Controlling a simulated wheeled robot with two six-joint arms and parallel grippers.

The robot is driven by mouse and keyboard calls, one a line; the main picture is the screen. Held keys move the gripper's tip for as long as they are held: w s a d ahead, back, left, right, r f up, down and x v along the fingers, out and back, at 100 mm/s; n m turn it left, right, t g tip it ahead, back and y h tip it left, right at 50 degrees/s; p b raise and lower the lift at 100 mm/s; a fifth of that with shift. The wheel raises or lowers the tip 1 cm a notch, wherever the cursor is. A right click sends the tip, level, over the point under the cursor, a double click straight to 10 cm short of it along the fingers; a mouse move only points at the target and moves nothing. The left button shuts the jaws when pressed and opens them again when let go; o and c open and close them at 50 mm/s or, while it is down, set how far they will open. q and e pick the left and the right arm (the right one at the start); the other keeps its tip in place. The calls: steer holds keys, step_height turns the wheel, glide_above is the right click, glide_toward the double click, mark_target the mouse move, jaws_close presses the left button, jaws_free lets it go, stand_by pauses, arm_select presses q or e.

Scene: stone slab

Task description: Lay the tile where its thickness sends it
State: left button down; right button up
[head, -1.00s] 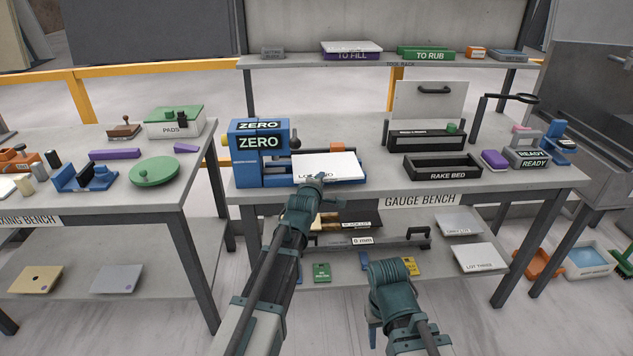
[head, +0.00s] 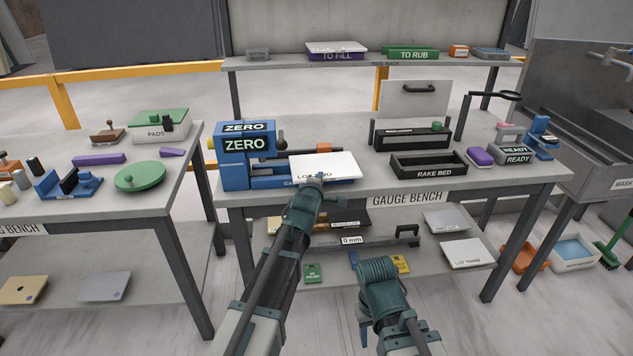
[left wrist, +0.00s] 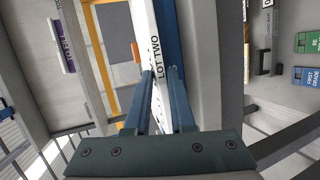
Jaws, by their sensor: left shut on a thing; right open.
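A white tile marked LOT TWO (head: 330,164) is at the front of the blue gauge (head: 235,170), over its blue ledge; I cannot tell whether it touches the ledge. The gauge reads ZERO on two displays. My left gripper (head: 317,181) is shut on the tile's near edge. In the left wrist view the tile (left wrist: 143,45) runs up from between the fingers (left wrist: 160,95), its lettered edge showing. My right gripper (head: 363,330) is open and empty, low in front of the gauge bench, its fingers mostly hidden by its own wrist.
The gauge bench (head: 385,212) holds a black RAKE BED tray (head: 430,172), a purple block (head: 480,156) and READY signs (head: 517,155). A shelf above carries TO FILL (head: 337,56) and TO RUB (head: 410,52) stacks. A LOT THREE tile (head: 468,253) lies below. A second bench stands left.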

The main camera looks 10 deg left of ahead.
arm_select(q)
steer(key=c, duration=0.7)
jaws_free()
steer(key=p+v, duration=0.4)
steer(key=v, duration=0.9)
steer(key=shift+s+r, duration=0.1)
steer(key=shift+s, duration=0.3)
steer(key=shift+d, duration=0.1)
